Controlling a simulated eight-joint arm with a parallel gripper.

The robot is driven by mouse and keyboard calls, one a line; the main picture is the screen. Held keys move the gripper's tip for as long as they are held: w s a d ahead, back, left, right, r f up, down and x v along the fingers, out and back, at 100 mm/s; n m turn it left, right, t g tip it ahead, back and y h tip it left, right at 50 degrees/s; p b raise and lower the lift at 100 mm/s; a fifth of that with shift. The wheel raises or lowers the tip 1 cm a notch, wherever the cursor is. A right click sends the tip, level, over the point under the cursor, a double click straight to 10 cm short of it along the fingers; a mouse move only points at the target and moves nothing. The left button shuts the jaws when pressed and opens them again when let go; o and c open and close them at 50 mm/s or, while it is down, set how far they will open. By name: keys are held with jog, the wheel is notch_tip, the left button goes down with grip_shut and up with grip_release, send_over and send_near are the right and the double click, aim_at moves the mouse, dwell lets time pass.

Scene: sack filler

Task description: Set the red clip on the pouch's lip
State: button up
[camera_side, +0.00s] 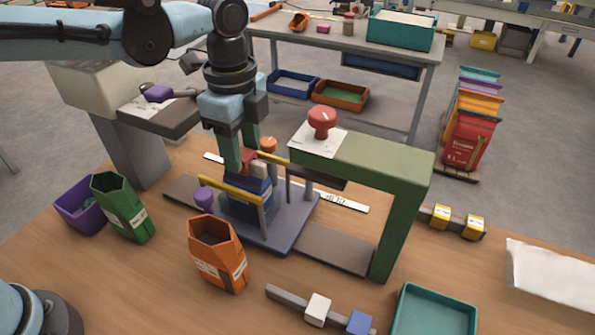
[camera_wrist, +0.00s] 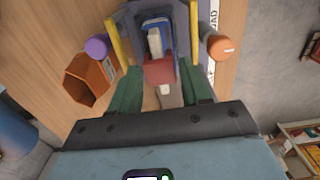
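The red clip (camera_wrist: 160,72) is between the green fingertips of my gripper (camera_wrist: 161,78) in the wrist view, and they appear closed on its sides. The side view shows the clip (camera_side: 249,156) low between the fingers of my gripper (camera_side: 243,158), over the blue pouch (camera_side: 252,187). The pouch stands upright in the filler stand between two yellow bars. In the wrist view the clip is at the near edge of the pouch's mouth (camera_wrist: 155,22). I cannot tell whether it grips the lip. The fingers and a bar hide part of the pouch.
A green press frame (camera_side: 385,165) with a red knob (camera_side: 321,122) stands close right of my gripper. Purple (camera_side: 203,199) and orange (camera_side: 268,145) knobs flank the stand. An orange pouch (camera_side: 218,255) stands in front, a green one (camera_side: 124,210) at left. A teal tray (camera_side: 436,295) lies front right.

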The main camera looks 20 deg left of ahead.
jog(key=shift+o, duration=1.4)
notch_tip(320, 180, up, 12)
jog(key=s+a+r+n+g+y, duration=0.1)
jog(key=s+a+n+g, duration=0.1)
jog(key=s+a+n, duration=0.55)
jog(key=s+a+r+n+g+y, duration=0.1)
jog(key=s+a+n, duration=0.35)
jog(key=a, duration=0.55)
jog(key=w+f+n+t+h, duration=0.1)
jog(key=w+f+n+t, duration=0.1)
jog(key=f+t, duration=0.3)
jog(key=w+f+n+t+h, duration=0.1)
jog(key=f+n+t, duration=0.3)
jog(key=f, duration=0.6)
jog(key=shift+w+d+t, duration=0.25)
jog(key=shift+w+t, duration=0.2)
jog(key=shift+t, duration=0.15)
